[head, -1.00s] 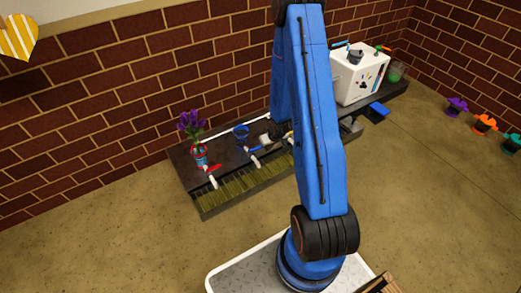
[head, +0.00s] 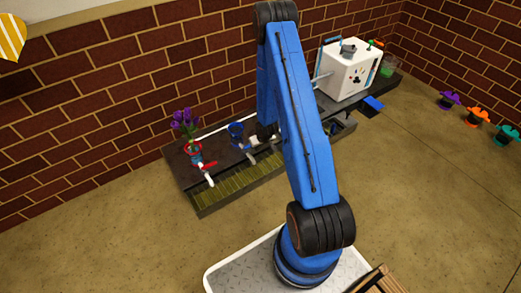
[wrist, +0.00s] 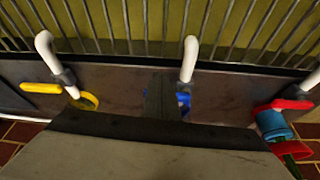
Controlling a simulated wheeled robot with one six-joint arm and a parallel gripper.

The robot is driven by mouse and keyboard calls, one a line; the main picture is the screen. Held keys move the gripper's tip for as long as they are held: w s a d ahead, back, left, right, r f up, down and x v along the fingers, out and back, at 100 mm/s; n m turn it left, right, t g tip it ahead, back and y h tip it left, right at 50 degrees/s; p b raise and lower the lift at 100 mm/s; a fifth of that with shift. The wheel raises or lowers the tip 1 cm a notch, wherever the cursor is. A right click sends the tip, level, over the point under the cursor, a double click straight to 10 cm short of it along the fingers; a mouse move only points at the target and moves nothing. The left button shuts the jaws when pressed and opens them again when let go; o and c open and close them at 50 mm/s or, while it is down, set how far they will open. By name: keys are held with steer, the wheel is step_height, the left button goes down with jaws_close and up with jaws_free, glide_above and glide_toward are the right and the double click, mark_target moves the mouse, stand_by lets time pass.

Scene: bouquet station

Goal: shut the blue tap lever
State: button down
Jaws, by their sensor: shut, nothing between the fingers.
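My gripper (wrist: 161,95) is shut and empty; its dark fingers point down at the middle tap in the wrist view. That tap has a white spout (wrist: 189,60). Some blue (wrist: 184,100) shows just right of my fingers, close beside them; the rest of the blue lever is hidden behind the gripper, so I cannot tell its angle or whether they touch.
A yellow lever (wrist: 40,88) is to the left in the wrist view, and a red lever (wrist: 292,104) to the right. Purple flowers (head: 184,120) stand in a red-rimmed pot. A white box machine (head: 346,70) stands farther along the counter. A drain grating (head: 235,185) runs along the front.

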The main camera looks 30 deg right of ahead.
steer(key=shift+w+d, duration=0.1)
steer(key=shift+w, duration=0.8)
